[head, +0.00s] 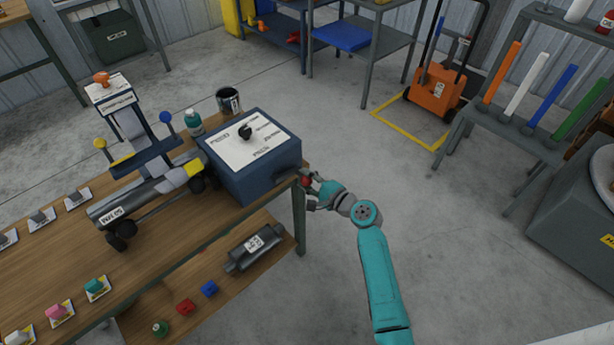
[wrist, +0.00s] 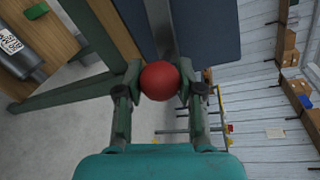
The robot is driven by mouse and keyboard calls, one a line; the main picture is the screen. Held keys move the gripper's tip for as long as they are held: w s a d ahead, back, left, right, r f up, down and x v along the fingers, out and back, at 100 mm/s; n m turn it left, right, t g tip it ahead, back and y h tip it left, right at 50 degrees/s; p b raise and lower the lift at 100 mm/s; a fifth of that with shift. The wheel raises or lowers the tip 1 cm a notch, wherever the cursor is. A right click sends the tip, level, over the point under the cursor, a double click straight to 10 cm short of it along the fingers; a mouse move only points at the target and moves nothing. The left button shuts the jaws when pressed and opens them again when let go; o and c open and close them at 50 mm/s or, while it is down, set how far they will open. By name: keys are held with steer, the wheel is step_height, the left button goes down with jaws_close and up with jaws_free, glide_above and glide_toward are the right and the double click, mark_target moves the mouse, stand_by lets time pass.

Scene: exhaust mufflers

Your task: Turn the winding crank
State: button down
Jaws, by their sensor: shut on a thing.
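The winding crank's red ball knob (head: 306,182) is at the right side of a blue box (head: 262,176) with a white top panel. My gripper (head: 312,190) reaches it from the right, at the bench's right end. In the wrist view the red knob (wrist: 160,81) sits between the two fingers of my gripper (wrist: 160,84), which are shut on it. The crank's arm behind the knob is mostly hidden; a dark strip runs up from the knob along the box.
The box stands on a wooden bench (head: 160,262) with a muffler rig (head: 135,200) to its left. A green bottle (head: 194,121) and a dark can (head: 228,100) stand behind it. A muffler (head: 255,247) lies on the lower shelf.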

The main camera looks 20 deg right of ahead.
steer(key=shift+a+f+m+y, duration=0.15)
steer(key=shift+f+m+y, duration=0.15)
steer(key=shift+f+m, duration=0.35)
steer(key=c, duration=0.7)
jaws_free()
steer(key=shift+s, duration=0.1)
steer(key=v, duration=1.2)
steer(key=shift+r, duration=0.1)
